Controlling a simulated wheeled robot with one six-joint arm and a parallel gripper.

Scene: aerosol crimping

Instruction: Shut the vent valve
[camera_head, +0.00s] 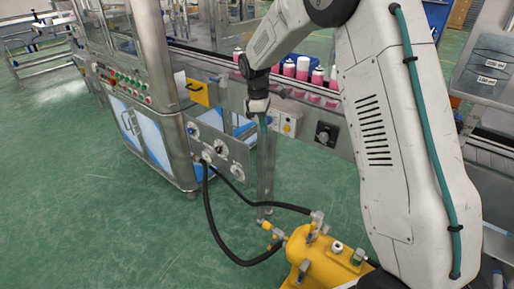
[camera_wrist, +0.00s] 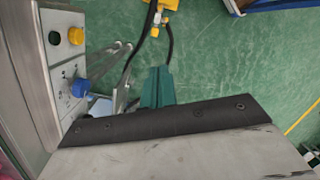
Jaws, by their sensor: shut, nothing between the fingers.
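No part carries a label I can read as the vent valve. My gripper (camera_head: 267,122) hangs beside the machine's side panel, apart from the tank. Its teal fingers (camera_wrist: 157,88) are shut and empty. In the wrist view a blue knob (camera_wrist: 80,87) and a yellow knob (camera_wrist: 75,36) sit on a panel left of the fingers.
Black hoses (camera_head: 212,212) loop between the machine panel (camera_head: 218,145) and the tank. A conveyor with several pink-and-white cans (camera_head: 302,68) runs behind my gripper. Green floor (camera_head: 95,190) is clear at left.

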